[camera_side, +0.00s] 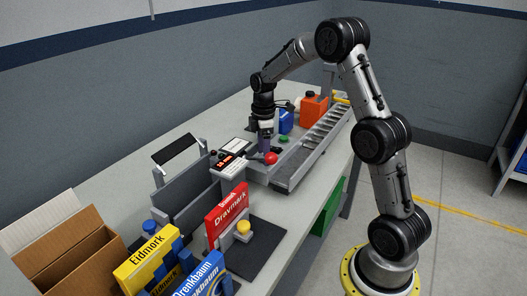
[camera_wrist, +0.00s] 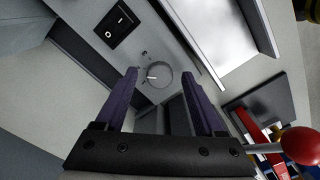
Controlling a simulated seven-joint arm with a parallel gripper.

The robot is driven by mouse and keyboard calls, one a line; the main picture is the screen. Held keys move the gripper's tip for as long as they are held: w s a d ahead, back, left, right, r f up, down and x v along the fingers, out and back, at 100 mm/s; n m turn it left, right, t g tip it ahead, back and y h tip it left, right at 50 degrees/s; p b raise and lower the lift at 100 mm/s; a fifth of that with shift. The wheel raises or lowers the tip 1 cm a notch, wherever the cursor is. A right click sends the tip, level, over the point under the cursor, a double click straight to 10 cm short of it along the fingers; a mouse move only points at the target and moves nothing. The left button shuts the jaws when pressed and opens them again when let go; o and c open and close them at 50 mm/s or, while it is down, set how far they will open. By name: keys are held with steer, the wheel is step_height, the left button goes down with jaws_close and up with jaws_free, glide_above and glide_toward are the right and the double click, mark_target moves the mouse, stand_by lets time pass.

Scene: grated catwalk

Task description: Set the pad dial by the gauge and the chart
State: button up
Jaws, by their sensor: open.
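My gripper (camera_wrist: 163,92), with two purple fingers, points down over the grey machine on the bench; it also shows in the side view (camera_side: 265,148). The fingers are apart and nothing shows held between them. A round grey dial (camera_wrist: 158,75) with a white mark lies between and just beyond the fingertips in the wrist view. Whether the fingers touch it, I cannot tell. The dial is hidden in the side view. No gauge or chart can be read for certain in either view.
A red ball-ended lever (camera_side: 270,158) stands close by my gripper. A black rocker switch (camera_wrist: 115,26) lies near the dial. Red (camera_side: 227,211), yellow and blue cartons stand in front.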

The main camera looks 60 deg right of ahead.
steer(key=shift+c, duration=0.2)
jaws_close()
stand_by(0.3)
steer(key=m, duration=0.4)
steer(key=shift+r, duration=0.1)
steer(key=shift+m, duration=2.5)
steer(key=shift+o, duration=0.2)
jaws_free()
